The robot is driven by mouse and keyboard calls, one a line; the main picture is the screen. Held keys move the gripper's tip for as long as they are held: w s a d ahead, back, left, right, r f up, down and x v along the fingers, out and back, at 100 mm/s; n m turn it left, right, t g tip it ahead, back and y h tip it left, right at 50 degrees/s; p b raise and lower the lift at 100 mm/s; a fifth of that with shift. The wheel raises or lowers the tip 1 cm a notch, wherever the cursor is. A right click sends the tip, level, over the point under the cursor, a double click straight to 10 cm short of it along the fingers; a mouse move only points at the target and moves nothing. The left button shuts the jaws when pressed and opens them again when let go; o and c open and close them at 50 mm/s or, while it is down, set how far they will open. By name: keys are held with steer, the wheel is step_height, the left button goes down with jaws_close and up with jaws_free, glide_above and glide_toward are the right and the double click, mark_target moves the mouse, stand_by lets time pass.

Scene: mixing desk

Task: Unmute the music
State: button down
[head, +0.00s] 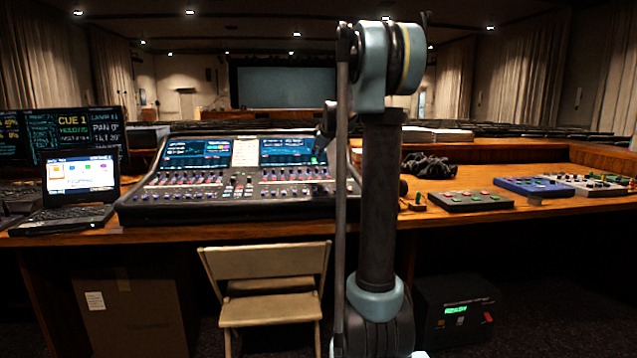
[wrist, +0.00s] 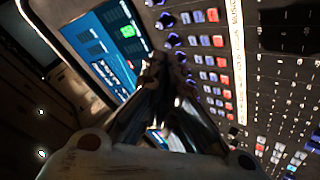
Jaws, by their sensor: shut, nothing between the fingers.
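The mixing desk (head: 240,205) stands on the wooden table, with two lit screens, rows of faders and small coloured buttons. In the wrist view, one desk screen (wrist: 100,45) is at upper left, with a green button (wrist: 128,31) on it. Rows of red and blue-white buttons (wrist: 222,69) run down the right of it. My gripper (wrist: 165,62) is shut and empty, its fingertips over the strip between screen and buttons. I cannot tell whether they touch the desk. In the head view my arm covers the desk's right end. No mute label is readable.
A laptop (head: 78,185) sits left of the desk, with dark monitors behind it. A folding chair (head: 265,290) stands in front of the table.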

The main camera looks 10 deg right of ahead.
steer(key=shift+w+f, duration=0.2)
steer(key=shift+f, duration=1.7)
steer(key=shift+w+f, duration=0.2)
steer(key=shift+f, duration=1.7)
steer(key=shift+f, duration=0.6)
steer(key=shift+r, duration=0.7)
steer(key=shift+r, duration=0.1)
steer(key=shift+s+r, duration=0.2)
steer(key=shift+r, duration=1)
steer(key=shift+s+r, duration=0.15)
steer(key=shift+r, duration=1.05)
